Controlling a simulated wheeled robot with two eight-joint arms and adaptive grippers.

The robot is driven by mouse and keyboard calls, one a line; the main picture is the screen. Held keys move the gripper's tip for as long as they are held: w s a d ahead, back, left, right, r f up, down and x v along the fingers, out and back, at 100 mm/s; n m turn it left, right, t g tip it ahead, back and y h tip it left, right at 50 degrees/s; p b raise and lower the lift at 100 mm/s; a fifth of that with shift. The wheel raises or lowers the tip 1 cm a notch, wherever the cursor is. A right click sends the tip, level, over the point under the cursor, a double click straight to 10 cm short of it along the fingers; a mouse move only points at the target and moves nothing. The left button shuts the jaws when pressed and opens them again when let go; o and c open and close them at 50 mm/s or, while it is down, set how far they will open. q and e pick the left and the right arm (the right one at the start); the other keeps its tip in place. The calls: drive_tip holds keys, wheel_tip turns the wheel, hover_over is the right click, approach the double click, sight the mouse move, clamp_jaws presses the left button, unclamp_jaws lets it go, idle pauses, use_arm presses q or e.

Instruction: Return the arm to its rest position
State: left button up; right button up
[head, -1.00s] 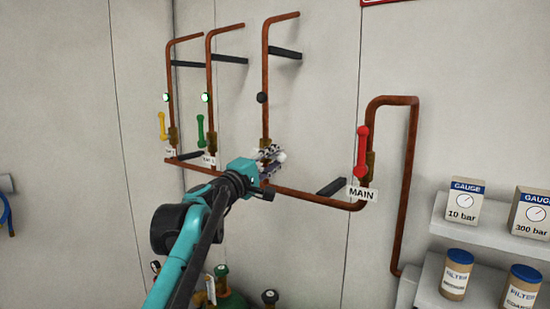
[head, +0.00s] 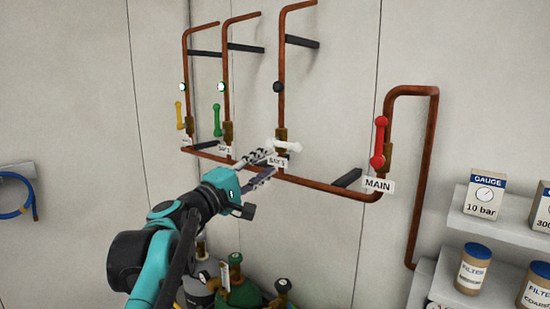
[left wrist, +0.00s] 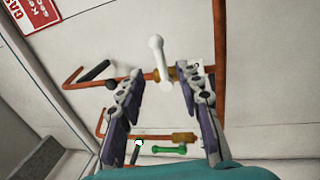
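My left gripper (head: 262,168) is in front of the copper pipework, a little left of the BAY 3 valve's white handle (head: 287,147). In the left wrist view my gripper (left wrist: 160,88) has its fingers spread wide with nothing between them. The white handle (left wrist: 157,58) shows beyond the fingertips, apart from them. In the head view this handle lies roughly sideways, across its pipe. My left arm (head: 160,255) reaches up from the lower left. My right gripper is in neither view.
The yellow handle (head: 179,115), green handle (head: 217,119) and red MAIN handle (head: 379,142) stand upright along their pipes. Gas cylinders (head: 243,292) stand below my arm. Shelves (head: 508,232) with boxes and filter cans are at right. A blue hose (head: 15,214) hangs at left.

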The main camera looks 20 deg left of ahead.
use_arm(q)
drive_tip(key=shift+s+a, duration=0.1)
drive_tip(key=shift+s, duration=0.2)
drive_tip(key=s+d+f+m+g+b, duration=0.25)
drive_tip(key=d+f+b, duration=0.2)
drive_tip(key=f, duration=0.75)
drive_tip(key=s+d+f+m+g+b, duration=0.25)
drive_tip(key=d+f+b, duration=0.2)
drive_tip(key=f, duration=0.75)
drive_tip(key=s+d+f+m+g+b, duration=0.2)
drive_tip(key=s+d+f+m+b, duration=0.3)
drive_tip(key=f, duration=0.7)
drive_tip(key=s+a+f+m+g+y+b, duration=0.1)
drive_tip(key=s+f+b, duration=0.3)
drive_tip(key=f, duration=0.9)
drive_tip(key=s+a+f+m+g+y+b, duration=0.1)
drive_tip(key=f+b, duration=0.6)
drive_tip(key=f, duration=0.7)
drive_tip(key=s+a+f+m+g+y+b, duration=0.1)
drive_tip(key=s+a+f+g+y+b, duration=0.2)
drive_tip(key=f, duration=1)
drive_tip(key=s+a+y+b, duration=0.2)
drive_tip(key=s+b, duration=0.1)
drive_tip(key=s, duration=0.2)
drive_tip(key=shift+s+a+f+m, duration=0.15)
drive_tip(key=shift+s+a+m, duration=0.05)
drive_tip(key=shift+s+m, duration=0.2)
